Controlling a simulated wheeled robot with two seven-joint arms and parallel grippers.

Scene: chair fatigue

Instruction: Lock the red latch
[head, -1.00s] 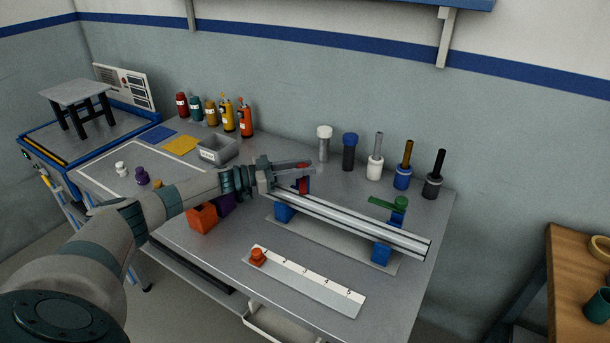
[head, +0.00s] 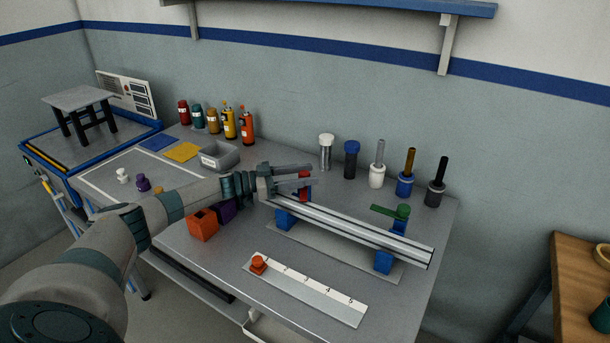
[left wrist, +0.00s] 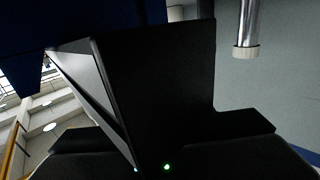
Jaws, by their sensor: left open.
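The red latch (head: 303,196) stands at the left end of a grey rail (head: 350,222) on blue blocks, partly hidden by my left gripper. My left gripper (head: 308,175) is open at the latch, one finger above the other in the head view. I cannot tell whether a finger touches the latch. A green latch (head: 391,211) sits near the rail's right end, its arm pointing left. The left wrist view shows mostly dark close surfaces and does not show the latch clearly. My right gripper is not in view.
A numbered strip (head: 305,290) with an orange knob (head: 258,264) lies in front. An orange box (head: 203,225) sits under my left arm. A grey bin (head: 219,156) and bottles (head: 229,122) stand further left.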

